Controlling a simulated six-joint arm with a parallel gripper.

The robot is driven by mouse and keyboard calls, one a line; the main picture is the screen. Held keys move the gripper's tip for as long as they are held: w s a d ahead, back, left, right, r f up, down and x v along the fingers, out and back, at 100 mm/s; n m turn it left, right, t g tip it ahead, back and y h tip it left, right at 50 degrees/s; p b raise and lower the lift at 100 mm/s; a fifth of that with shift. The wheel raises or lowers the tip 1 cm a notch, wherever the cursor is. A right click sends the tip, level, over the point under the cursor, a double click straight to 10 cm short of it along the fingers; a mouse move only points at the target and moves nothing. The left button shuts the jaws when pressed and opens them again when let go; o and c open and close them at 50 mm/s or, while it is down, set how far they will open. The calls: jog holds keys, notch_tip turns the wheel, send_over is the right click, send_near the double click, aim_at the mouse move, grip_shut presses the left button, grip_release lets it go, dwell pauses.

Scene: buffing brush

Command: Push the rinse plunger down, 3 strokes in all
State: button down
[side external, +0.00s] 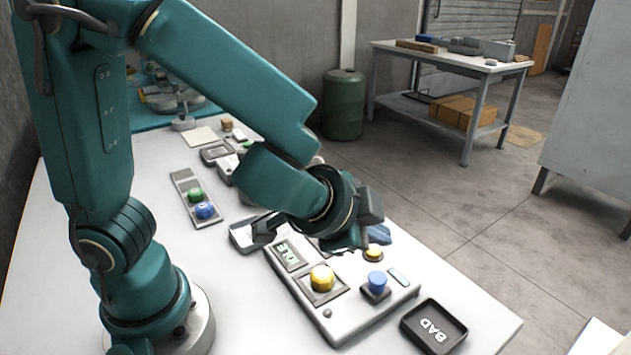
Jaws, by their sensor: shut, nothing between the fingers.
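A light grey control box (345,317) sits on the white table below my wrist. It carries a large yellow knob (321,279) on a square plate, a blue plunger-like knob (376,281) on a dark square base, and a small green display (291,254). A smaller yellow button (374,251) sits at its far side. No label shows which of these is the rinse plunger. My gripper (347,241) is shut and empty, low over the box's far part, near the smaller yellow button and behind the large yellow knob. Its fingertips are hard to make out, and I cannot tell whether they touch anything.
A grey plate with green and blue buttons (195,200) lies to the left. Several small items stand behind my arm. The near left table top is clear. A workbench (455,55) and green barrel (343,104) stand behind.

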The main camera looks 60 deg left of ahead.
aim_at(371, 279)
notch_tip(371, 279, up, 4)
jog(key=shift+f, duration=0.1)
dwell(0.5)
jog(key=shift+f, duration=4.4)
jog(key=shift+f, duration=0.4)
